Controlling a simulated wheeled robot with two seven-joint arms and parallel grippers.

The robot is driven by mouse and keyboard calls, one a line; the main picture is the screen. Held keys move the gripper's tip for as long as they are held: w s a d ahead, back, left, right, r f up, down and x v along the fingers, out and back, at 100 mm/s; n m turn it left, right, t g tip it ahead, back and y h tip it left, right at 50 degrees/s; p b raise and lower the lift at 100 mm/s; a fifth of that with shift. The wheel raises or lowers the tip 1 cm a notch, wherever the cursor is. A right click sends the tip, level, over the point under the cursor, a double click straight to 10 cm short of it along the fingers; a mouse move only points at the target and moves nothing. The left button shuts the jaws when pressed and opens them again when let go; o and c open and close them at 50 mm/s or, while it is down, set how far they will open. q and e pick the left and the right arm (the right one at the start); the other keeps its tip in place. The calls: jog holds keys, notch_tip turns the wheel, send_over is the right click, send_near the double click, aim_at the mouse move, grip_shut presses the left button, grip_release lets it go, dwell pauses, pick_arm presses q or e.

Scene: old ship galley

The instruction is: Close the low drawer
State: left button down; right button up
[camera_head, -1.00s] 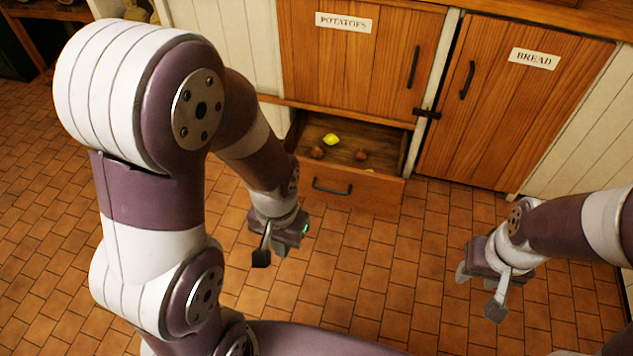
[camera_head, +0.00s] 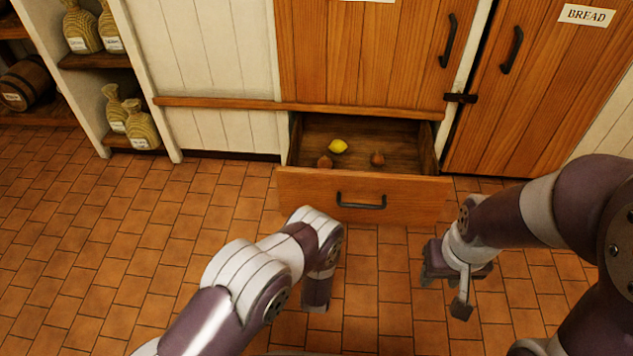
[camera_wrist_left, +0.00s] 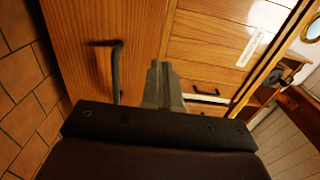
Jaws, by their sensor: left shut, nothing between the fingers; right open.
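The low drawer (camera_head: 300,188) is pulled out below the potatoes cupboard door. Its dark handle (camera_head: 361,201) is on the front. Inside lie a lemon (camera_head: 338,146) and two brown round items. In the head view my left arm reaches toward the drawer front, and its fingers are hidden there. In the left wrist view my left gripper (camera_wrist_left: 163,75) is shut and empty, beside the wooden drawer front (camera_wrist_left: 75,40) and its handle (camera_wrist_left: 116,72). I cannot tell whether it touches. My right gripper (camera_head: 443,285) is open and empty above the floor, right of the drawer.
The bread cupboard door (camera_head: 545,90) stands shut at the right with a dark latch (camera_head: 460,98). Shelves at the left hold several labelled sacks (camera_head: 141,125) and a barrel (camera_head: 30,85). The tiled floor (camera_head: 130,240) at the left is clear.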

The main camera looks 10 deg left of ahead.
aim_at(327, 175)
pick_arm(q)
jog(key=w+b, duration=0.2)
jog(key=w, duration=0.2)
jog(key=w+b, duration=0.3)
jog(key=w, duration=0.1)
jog(key=w+b, duration=0.2)
jog(key=w, duration=0.3)
jog(key=shift+w+f+b, duration=0.1)
jog(key=shift+f+b, duration=0.15)
jog(key=shift+b, duration=0.1)
jog(key=shift+w+r, duration=0.15)
jog(key=shift+w, duration=0.15)
pick_arm(e)
notch_tip(327, 175, down, 8)
pick_arm(q)
jog(key=shift+w+r, duration=0.1)
jog(key=shift+w, duration=0.05)
pick_arm(e)
jog(key=shift+w, duration=0.15)
